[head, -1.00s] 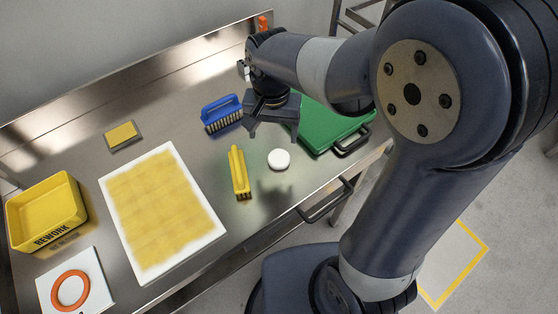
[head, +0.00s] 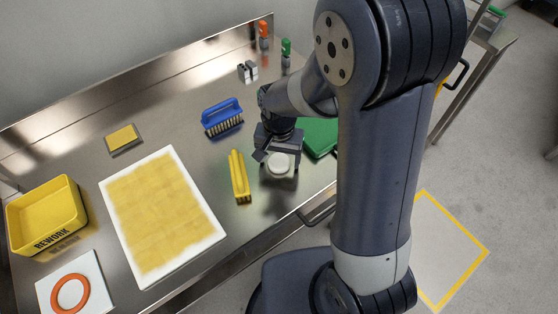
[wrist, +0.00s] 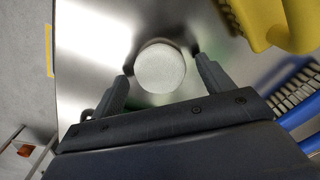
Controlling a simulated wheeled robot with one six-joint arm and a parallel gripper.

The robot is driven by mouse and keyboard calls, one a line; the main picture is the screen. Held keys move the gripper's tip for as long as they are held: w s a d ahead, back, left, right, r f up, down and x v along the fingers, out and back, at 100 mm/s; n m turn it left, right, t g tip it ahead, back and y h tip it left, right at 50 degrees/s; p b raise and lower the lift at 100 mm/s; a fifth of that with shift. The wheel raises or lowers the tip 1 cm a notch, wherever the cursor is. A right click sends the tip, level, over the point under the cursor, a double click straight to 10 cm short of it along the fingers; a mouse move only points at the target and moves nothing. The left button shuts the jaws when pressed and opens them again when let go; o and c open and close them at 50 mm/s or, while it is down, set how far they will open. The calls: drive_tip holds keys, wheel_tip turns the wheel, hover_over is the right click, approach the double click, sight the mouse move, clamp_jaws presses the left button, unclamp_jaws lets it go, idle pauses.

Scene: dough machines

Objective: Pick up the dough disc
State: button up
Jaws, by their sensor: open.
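The dough disc (head: 279,164) is a small round white piece on the steel table, close to the front edge, right of the yellow brush. It also shows in the wrist view (wrist: 160,68) as a pale round face. My gripper (head: 277,165) is at the disc, seen from above in the head view. In the wrist view my gripper (wrist: 161,68) is open, with one finger on either side of the disc and a visible gap to each. How high the fingers are above the table is hard to tell.
A yellow brush (head: 239,176) lies close left of the disc, and a blue brush (head: 222,117) stands behind it. A green case (head: 320,138) is to the right, partly hidden by my arm. A yellow bin (head: 45,215) and a floured board (head: 163,213) are further left.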

drive_tip(key=shift+f, duration=0.2)
drive_tip(key=shift+c, duration=0.5)
drive_tip(key=c, duration=1)
drive_tip(key=shift+r, duration=0.15)
